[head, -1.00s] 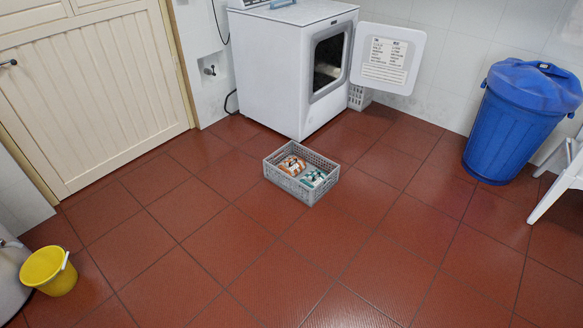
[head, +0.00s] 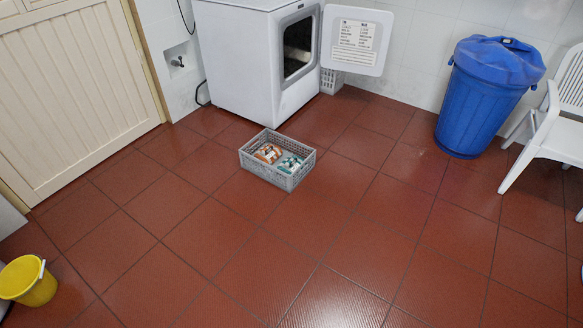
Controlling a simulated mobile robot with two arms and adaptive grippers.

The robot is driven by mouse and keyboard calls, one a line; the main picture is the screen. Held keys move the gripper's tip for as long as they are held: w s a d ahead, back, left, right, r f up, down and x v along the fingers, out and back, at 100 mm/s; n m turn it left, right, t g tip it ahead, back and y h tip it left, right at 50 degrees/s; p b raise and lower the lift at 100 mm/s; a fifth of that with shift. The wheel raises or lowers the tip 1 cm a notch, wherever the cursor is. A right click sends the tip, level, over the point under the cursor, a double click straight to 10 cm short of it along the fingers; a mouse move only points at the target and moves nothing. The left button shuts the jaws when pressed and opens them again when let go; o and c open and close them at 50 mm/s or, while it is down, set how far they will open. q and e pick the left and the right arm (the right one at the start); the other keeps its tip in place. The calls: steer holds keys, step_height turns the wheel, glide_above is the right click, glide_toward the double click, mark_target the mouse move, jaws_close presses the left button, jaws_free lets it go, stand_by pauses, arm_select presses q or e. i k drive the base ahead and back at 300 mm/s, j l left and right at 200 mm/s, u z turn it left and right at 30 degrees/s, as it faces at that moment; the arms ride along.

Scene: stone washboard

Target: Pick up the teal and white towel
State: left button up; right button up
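The teal and white towel (head: 290,164) lies in the right part of a grey plastic crate (head: 268,176) on the red tiled floor. An orange and white towel (head: 267,153) lies beside it in the left part of the same crate. The crate stands in front of the white machine. Neither of my grippers is in view.
A white front-loading machine (head: 250,62) stands behind the crate with its door (head: 355,40) swung open to the right. A blue bin (head: 484,95), a white chair (head: 552,130) and a yellow bucket (head: 32,284) stand at the sides. The floor in front of the crate is clear.

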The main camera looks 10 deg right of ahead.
mark_target(289, 165)
steer(key=i+u, duration=0.2)
steer(key=i, duration=0.75)
steer(key=i+l+u, duration=0.15)
steer(key=i, duration=0.75)
steer(key=i+j, duration=0.2)
steer(key=i, duration=0.45)
steer(key=i+j+u, duration=0.1)
steer(key=i, duration=0.5)
steer(key=i+j+z, duration=0.1)
steer(key=z, duration=0.3)
steer(key=i+j+z, duration=0.1)
steer(key=z, duration=0.3)
steer(key=i+j+z, duration=0.2)
steer(key=z, duration=0.2)
steer(key=i+j+z, duration=0.1)
steer(key=j+z, duration=0.15)
steer(key=z, duration=0.15)
